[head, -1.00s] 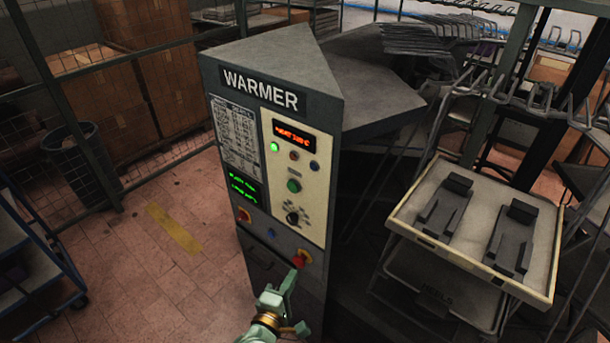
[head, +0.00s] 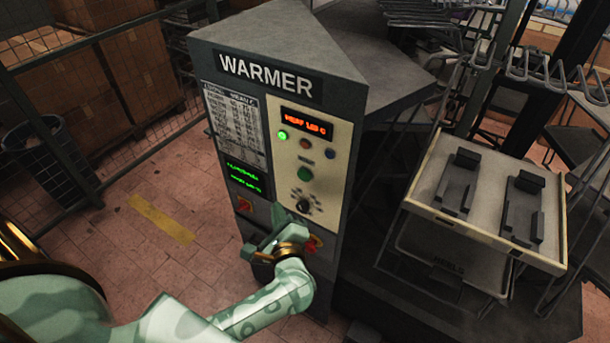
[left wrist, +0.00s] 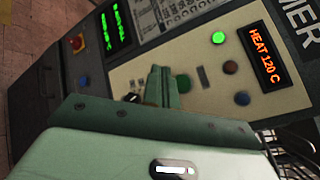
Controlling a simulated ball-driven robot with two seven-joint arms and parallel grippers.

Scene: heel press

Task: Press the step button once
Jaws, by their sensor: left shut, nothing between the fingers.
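The warmer (head: 350,100) is a grey cabinet with a cream control panel (head: 335,190). The panel has a green button (head: 305,174), a black knob (head: 303,204), a dull red button (head: 306,143) and a blue one (head: 330,153). I cannot read which is the step button. My left gripper (head: 278,214) is shut and empty, in front of the panel's lower part. In the left wrist view, its fingers (left wrist: 160,76) partly cover the green button (left wrist: 183,83) and knob (left wrist: 130,97). Another blue button (left wrist: 83,80) is uncovered there. I cannot tell any contact. My right gripper is not visible.
A red knob (head: 312,244) is just right of my left gripper, and a red-and-yellow switch (head: 244,204) is to its left. A tray (head: 425,200) with dark heel blocks stands right of the cabinet. The floor (head: 150,265) at left is clear.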

